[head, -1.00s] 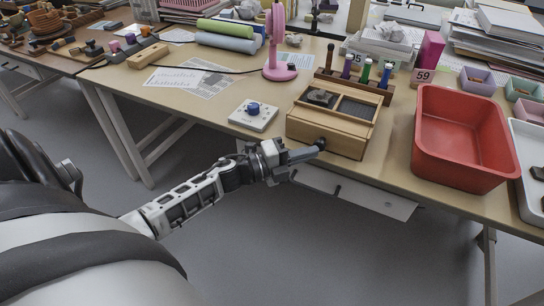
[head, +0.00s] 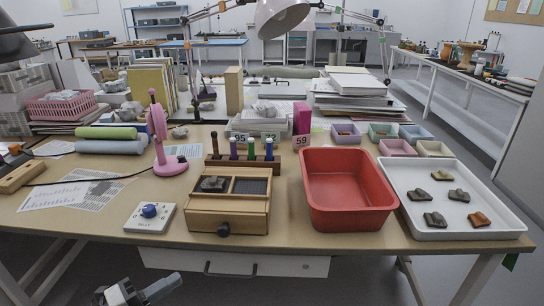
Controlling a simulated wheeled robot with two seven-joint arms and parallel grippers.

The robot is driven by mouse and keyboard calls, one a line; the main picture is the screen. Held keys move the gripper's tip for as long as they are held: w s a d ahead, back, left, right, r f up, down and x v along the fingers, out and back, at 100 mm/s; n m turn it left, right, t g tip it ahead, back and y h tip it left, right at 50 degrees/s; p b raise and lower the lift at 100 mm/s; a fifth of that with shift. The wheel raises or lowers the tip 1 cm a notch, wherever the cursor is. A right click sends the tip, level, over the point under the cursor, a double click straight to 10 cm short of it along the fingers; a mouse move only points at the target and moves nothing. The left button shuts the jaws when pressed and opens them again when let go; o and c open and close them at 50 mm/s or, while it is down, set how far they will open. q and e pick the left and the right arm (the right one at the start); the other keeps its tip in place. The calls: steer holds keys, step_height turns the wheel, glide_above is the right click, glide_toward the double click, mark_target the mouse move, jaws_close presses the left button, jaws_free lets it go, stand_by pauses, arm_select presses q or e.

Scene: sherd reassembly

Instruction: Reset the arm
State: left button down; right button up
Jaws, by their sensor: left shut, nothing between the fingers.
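My left gripper (head: 150,290) shows at the bottom left of the head view, below and in front of the table edge. Its fingers are shut and hold nothing. It is apart from the table and everything on it. The rest of the left arm is outside the picture. My right gripper is not in view.
The table (head: 95,225) holds a wooden box (head: 228,220) with a dark knob, a white control box (head: 150,218), a red bin (head: 347,190) and a white tray (head: 490,205) with several sherds. A drawer (head: 240,264) hangs below. The floor in front is clear.

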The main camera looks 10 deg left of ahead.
arm_select(q)
steer(key=s+d+f+n+g+y+p, duration=0.1)
steer(key=s+d+n+g+y, duration=0.1)
steer(key=d+n, duration=0.6)
steer(key=s+d+f+n+g+y+p, duration=0.2)
steer(key=s+d+n+y, duration=0.2)
steer(key=n, duration=1.1)
steer(key=s+d, duration=0.2)
steer(key=d, duration=0.2)
steer(key=shift+s+f+y, duration=0.25)
steer(key=shift+s+y, duration=0.05)
steer(key=shift+s, duration=0.1)
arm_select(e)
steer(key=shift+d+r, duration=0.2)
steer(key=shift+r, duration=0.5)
